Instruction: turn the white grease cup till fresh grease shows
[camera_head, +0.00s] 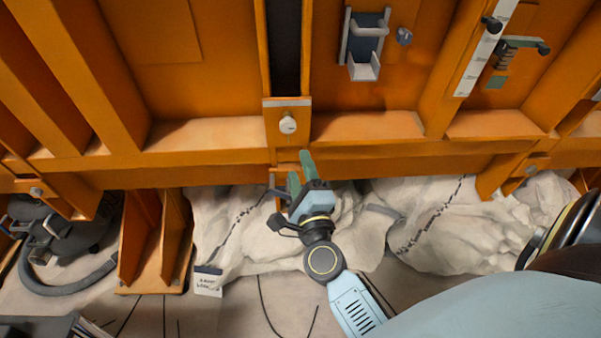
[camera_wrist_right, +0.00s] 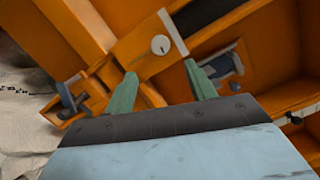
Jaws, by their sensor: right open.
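The white grease cup (camera_head: 288,124) is a small round knob on an orange bracket of the frame, near the middle top of the head view. In the right wrist view the grease cup (camera_wrist_right: 160,45) shows beyond and between the fingers. My right gripper (camera_head: 300,173) is below the cup in the head view, apart from it. Its green fingers are spread and empty, and they also show in the right wrist view (camera_wrist_right: 158,88). No fresh grease can be made out at the cup. My left gripper is in neither view.
An orange ribbed frame (camera_head: 200,135) fills the upper part. A holder with a dark block (camera_head: 366,38) is to the right of the cup, and a white scale strip (camera_head: 487,45) farther right. Pale sacks (camera_head: 430,215) lie below, and a vacuum with a hose (camera_head: 62,235) stands at left.

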